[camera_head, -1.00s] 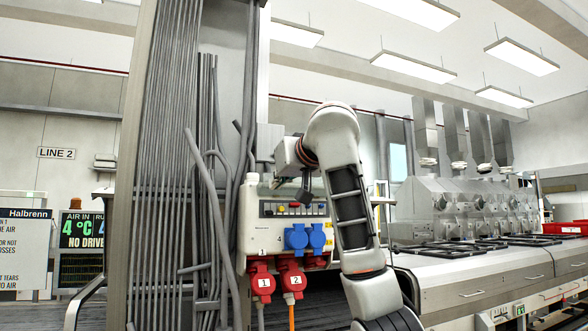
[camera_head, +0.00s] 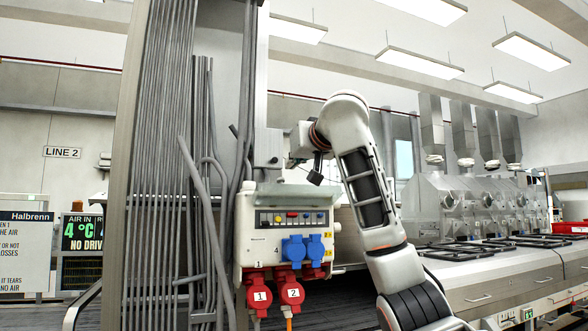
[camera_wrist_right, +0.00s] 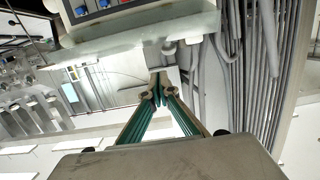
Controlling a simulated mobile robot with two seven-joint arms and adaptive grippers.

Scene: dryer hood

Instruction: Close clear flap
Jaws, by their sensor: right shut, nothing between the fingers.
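The clear flap (camera_head: 290,188) is a pale, see-through panel along the top of the white socket box (camera_head: 247,229). It stands raised, above the row of buttons (camera_head: 292,218), which is uncovered. In the right wrist view the flap (camera_wrist_right: 140,45) spans the top, seen upside down, with the box's buttons beyond its edge. My right gripper (camera_head: 274,160) is above the flap, near the post; its fingers are small and partly hidden here. In the right wrist view its green fingers (camera_wrist_right: 159,97) are shut and empty. Contact with the flap cannot be told. My left gripper is out of view.
Grey conduits (camera_head: 160,170) run up the wall left of the box. Blue sockets (camera_head: 303,249) and red plugs (camera_head: 275,292) sit on its lower front. A counter with metal machines (camera_head: 460,205) stands to the right.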

